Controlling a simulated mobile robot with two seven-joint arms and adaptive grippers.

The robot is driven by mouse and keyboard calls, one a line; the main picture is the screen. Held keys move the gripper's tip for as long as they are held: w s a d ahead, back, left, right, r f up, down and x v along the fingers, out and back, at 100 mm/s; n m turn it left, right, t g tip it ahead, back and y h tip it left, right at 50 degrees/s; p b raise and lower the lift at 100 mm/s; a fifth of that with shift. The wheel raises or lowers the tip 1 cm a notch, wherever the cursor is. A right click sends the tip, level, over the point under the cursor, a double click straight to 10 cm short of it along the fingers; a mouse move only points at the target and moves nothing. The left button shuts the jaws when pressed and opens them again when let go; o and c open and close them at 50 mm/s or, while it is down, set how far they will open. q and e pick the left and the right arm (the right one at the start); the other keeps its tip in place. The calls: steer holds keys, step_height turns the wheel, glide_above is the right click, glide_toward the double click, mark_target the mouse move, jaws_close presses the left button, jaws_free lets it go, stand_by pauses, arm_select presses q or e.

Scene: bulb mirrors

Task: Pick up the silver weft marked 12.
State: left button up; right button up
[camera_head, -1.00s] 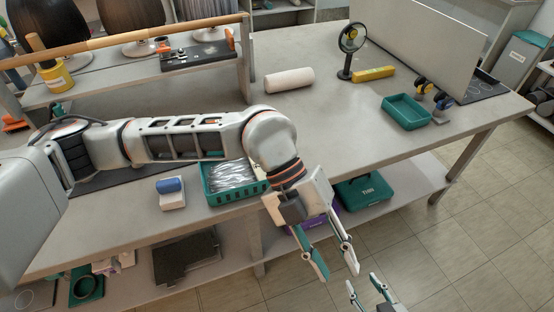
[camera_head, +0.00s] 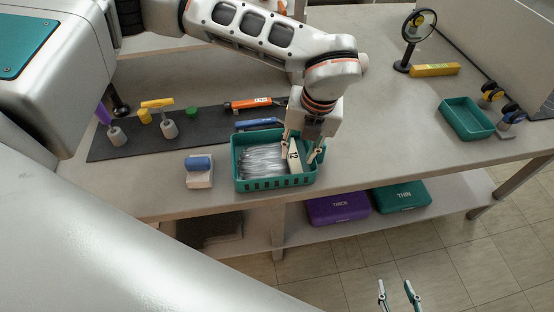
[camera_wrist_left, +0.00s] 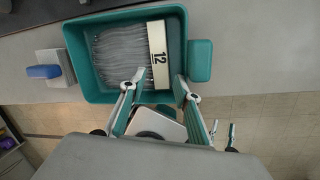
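The silver weft (camera_head: 262,161) lies in a green basket (camera_head: 275,184) at the table's front edge. Its pale end band marked 12 (camera_head: 294,158) is at the basket's right side; the weft also shows in the left wrist view (camera_wrist_left: 122,52), with its band (camera_wrist_left: 158,55) reading 12. My left gripper (camera_head: 303,153) points down over the right part of the basket. Its fingers are spread either side of the band, which is not gripped; the gripper also shows in the left wrist view (camera_wrist_left: 157,85). My right gripper (camera_head: 398,288) is open and empty, in front of the table.
A white block with a blue top (camera_head: 199,171) stands left of the basket. A dark mat (camera_head: 210,130) holds several tools behind. A teal tray (camera_head: 467,118), yellow box (camera_head: 435,70) and magnifier (camera_head: 412,40) are at right. Purple (camera_head: 339,208) and green (camera_head: 402,196) cases sit below.

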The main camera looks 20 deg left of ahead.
mark_target(295, 163)
arm_select(q)
steer(key=f, duration=0.4)
steer(key=shift+w+a+f, duration=0.2)
steer(key=shift+a+f, duration=0.1)
steer(key=c, duration=0.7)
steer(key=shift+r, duration=0.1)
